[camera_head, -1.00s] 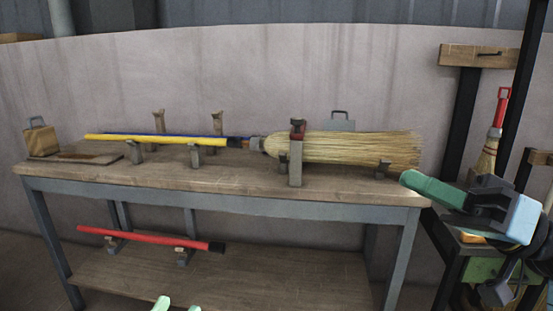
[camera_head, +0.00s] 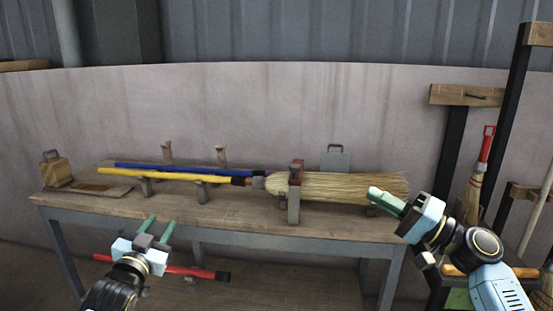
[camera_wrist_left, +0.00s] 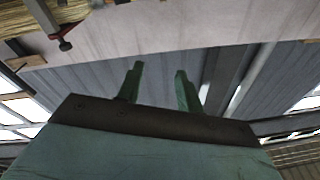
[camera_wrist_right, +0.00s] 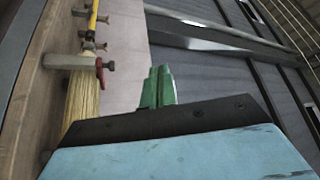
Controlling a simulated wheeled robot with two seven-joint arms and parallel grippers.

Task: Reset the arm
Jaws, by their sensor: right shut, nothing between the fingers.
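My left gripper (camera_head: 157,230) is open and empty in front of the bench, at the lower left of the head view. Its two green fingers stand apart in the left wrist view (camera_wrist_left: 158,85). My right gripper (camera_head: 386,200) is shut and empty, in front of the broom head's right end. Its green fingers are together in the right wrist view (camera_wrist_right: 158,86). The straw broom head (camera_head: 340,186) lies on the bench in a clamp (camera_head: 294,192). A yellow handle (camera_head: 180,174) and a blue handle (camera_head: 160,167) lie on supports to its left.
The wooden workbench (camera_head: 225,212) spans the middle. A red handle (camera_head: 185,271) lies on its lower shelf, partly behind my left gripper. A wooden block (camera_head: 55,171) stands at the bench's left end. A finished broom (camera_head: 473,190) stands at the right beside a dark rack post (camera_head: 450,150).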

